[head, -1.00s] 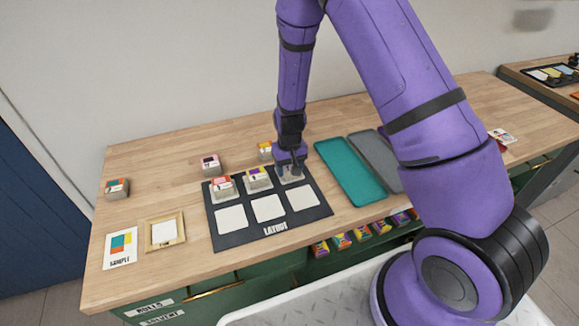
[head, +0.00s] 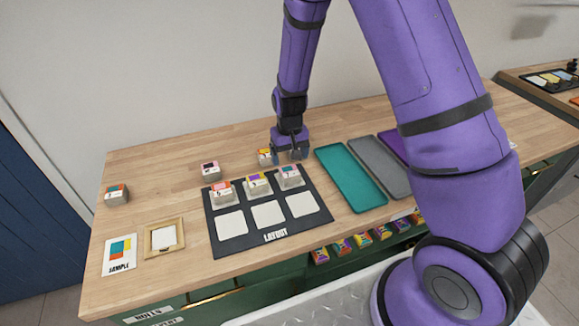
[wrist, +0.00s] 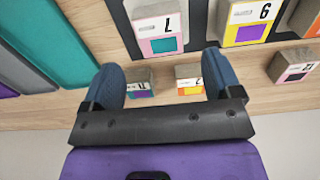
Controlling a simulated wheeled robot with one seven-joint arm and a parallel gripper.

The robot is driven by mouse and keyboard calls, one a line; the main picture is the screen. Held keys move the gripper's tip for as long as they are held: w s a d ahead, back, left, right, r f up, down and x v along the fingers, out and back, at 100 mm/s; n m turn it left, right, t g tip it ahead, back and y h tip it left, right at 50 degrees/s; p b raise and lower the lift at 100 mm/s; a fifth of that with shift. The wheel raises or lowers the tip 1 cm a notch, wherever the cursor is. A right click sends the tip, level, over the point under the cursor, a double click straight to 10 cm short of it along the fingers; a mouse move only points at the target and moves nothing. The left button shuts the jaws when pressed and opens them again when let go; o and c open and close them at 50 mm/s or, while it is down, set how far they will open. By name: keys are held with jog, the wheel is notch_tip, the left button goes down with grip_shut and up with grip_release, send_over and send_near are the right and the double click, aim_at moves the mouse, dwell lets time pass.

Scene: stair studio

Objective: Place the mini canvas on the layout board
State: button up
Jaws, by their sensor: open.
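The dark layout board (head: 325,213) lies on the wooden bench, with white squares in two rows. Its back row carries three small grey blocks with coloured printed faces, which look like mini canvases: left (head: 221,192), middle (head: 256,184) and right (head: 290,177). The front three squares are bare. My gripper (head: 289,155) is open and empty, just behind the right block and apart from it. In the wrist view, the block marked 7 (wrist: 163,28) and another marked 9 (wrist: 248,22) show beyond the fingers. Two more blocks (wrist: 138,87) (wrist: 189,80) show between the open fingers.
Loose blocks stand behind the board: one yellow-orange (head: 265,157) beside my gripper, one pink (head: 210,171), and one at far left (head: 116,195). A sample card (head: 119,253) and wooden frame (head: 164,254) lie left. A teal tray (head: 350,178) and grey tray (head: 380,166) lie right.

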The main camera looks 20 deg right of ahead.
jog(key=shift+r, duration=2.5)
notch_tip(320, 180, up, 13)
jog(key=t, duration=0.1)
send_over(290, 171)
jog(key=s+d, duration=0.2)
jog(key=s, duration=0.2)
jog(key=s+d+r+t+y, duration=0.1)
jog(key=s+d+r+t, duration=0.1)
jog(key=s+r, duration=0.6)
jog(key=s+d+r+t, duration=0.1)
jog(key=s+r, duration=0.4)
jog(key=s, duration=0.3)
jog(key=s+d+r+t+h, duration=0.1)
jog(key=s+r, duration=0.4)
jog(key=s, duration=0.4)
jog(key=shift+d+r, duration=0.3)
jog(key=shift+d, duration=0.1)
